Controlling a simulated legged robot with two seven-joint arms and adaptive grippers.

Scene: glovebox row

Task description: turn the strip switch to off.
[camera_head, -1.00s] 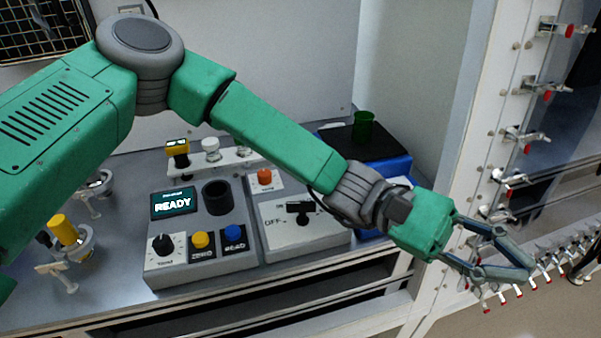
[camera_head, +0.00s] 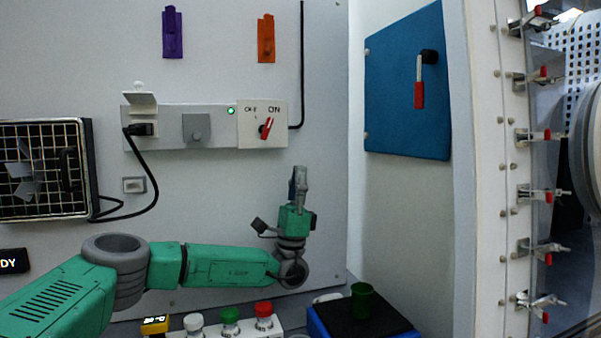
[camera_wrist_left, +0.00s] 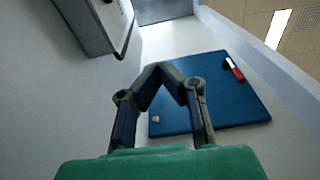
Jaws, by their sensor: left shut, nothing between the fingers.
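The strip (camera_head: 180,128) is a long pale box on the back wall. At its right end is a white plate marked OFF and ON, with a red-handled strip switch (camera_head: 267,127). The red handle is tilted, its upper end leaning right toward ON. A green light shows left of the plate. My left gripper (camera_head: 299,170) points up, below and a little right of the switch, apart from it. Its fingers are shut and empty; the tips meet in the left wrist view (camera_wrist_left: 160,68). The switch cannot be made out there. My right gripper is out of view.
A black plug and cord (camera_head: 143,131) sit at the strip's left. A blue panel (camera_head: 395,90) with a red-handled latch is on the side wall. A green cup (camera_head: 362,300) stands on a black-topped blue box (camera_head: 385,325). Capped bottles (camera_head: 230,322) stand below my arm.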

